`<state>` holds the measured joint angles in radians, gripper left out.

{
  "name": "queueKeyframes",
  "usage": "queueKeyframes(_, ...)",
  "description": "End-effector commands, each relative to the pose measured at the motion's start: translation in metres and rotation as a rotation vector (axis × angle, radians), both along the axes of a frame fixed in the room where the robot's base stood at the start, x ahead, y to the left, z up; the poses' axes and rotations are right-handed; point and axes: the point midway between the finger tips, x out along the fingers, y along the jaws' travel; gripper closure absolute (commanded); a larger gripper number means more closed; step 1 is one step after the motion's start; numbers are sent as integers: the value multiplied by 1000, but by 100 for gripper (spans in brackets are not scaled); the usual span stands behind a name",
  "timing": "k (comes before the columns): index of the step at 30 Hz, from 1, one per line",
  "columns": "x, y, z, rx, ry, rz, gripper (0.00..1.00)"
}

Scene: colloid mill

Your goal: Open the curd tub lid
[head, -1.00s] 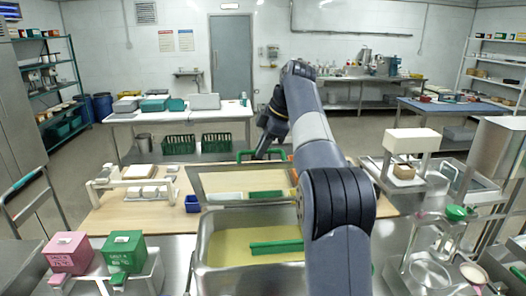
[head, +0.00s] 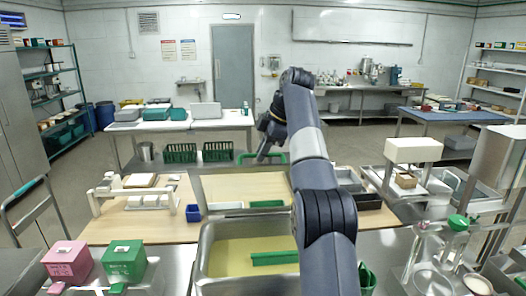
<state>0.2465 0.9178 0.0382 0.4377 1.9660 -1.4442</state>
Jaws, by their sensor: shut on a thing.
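The curd tub (head: 204,262) is a steel tub at the front centre, holding yellowish liquid with a green bar (head: 274,258) in it. Its lid (head: 193,188) looks like a see-through panel, raised at the tub's far side, with the table showing through it. A green handle (head: 247,156) is at the lid's upper edge. My gripper (head: 264,154) is at this handle and shut on it; the fingertips are small and partly hidden by the handle and my arm. My arm covers the tub's right side.
Pink (head: 68,260) and green (head: 124,258) boxes stand at front left. A white rack (head: 135,195) and a blue bin (head: 193,212) are on the wooden table (head: 110,228). Steel equipment with a green-topped glass vessel (head: 457,224) stands at right.

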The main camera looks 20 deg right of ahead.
Motion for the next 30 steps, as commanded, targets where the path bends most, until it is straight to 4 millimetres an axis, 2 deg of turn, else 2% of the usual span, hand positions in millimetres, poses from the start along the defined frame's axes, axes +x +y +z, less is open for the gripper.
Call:
queueKeyframes(1, 2, -2, -10, 1, 18, -5, 100)
queueKeyframes(8, 2, -2, -10, 1, 18, -5, 100)
queueKeyframes(9, 2, -2, -10, 1, 18, -5, 85)
queueKeyframes(16, 2, -1, -6, 1, 11, -2, 66)
queueKeyframes(30, -1, 4, -2, 2, 8, 0, 66)
